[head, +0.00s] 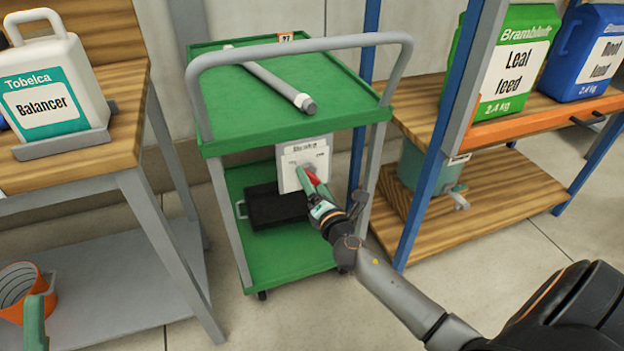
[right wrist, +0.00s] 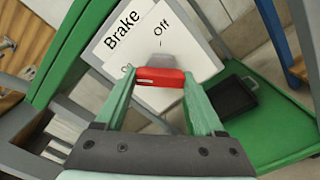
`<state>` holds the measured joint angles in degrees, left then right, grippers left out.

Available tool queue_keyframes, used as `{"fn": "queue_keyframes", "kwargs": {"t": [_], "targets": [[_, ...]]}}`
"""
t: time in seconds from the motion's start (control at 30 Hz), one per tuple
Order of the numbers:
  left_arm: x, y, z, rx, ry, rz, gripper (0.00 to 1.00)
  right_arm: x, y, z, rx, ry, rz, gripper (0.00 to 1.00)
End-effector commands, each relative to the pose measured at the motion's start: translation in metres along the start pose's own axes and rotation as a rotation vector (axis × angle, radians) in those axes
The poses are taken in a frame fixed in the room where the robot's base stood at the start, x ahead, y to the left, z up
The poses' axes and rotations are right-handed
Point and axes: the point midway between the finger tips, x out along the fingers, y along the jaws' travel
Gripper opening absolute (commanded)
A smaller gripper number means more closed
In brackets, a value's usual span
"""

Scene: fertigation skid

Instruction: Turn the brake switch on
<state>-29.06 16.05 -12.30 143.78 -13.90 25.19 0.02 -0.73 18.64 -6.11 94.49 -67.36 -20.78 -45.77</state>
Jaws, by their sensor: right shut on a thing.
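The brake switch is a white panel (head: 290,160) marked "Brake", under the top deck at the right of the green cart. It also shows in the right wrist view (right wrist: 190,62), with "Off" readable and the other label partly hidden. Its red handle (right wrist: 160,77) sits between the fingertips of my right gripper (right wrist: 158,80), which is shut on it. In the head view my right gripper (head: 311,181) reaches the panel from the lower right. I cannot tell which mark the handle points at. A green finger-like piece (head: 35,322) at the lower left looks like part of my left gripper.
The green cart (head: 245,85) has a grey push rail and a grey rod (head: 270,82) on top. A black tray (head: 275,206) lies on its lower deck. Wooden shelves with jugs stand at left and right. An orange pot (head: 22,290) is at lower left.

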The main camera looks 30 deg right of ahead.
Motion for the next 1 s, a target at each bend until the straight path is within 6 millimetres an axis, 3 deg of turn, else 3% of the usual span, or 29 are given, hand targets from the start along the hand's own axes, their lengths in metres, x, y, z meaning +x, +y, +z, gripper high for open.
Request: {"fn": "queue_keyframes", "kwargs": {"t": [0.73, 0.77, 1.0], "targets": [[0.0022, -0.0024, -0.0022, 0.005, 0.003, -0.006, 0.69, 0.0, -0.0003, -0.0005, -0.084, 0.001, 0.0, 0.15], [0.0023, -0.0024, -0.0022, 0.005, 0.003, -0.006, 0.69, 0.0, -0.0003, -0.0005, -0.084, 0.001, 0.0, 0.74], [0.0031, -0.0028, -0.0027, 0.007, 0.007, -0.005, 0.69, 0.0, -0.0002, -0.0002, -0.082, 0.0, 0.0, 1.0]]}}
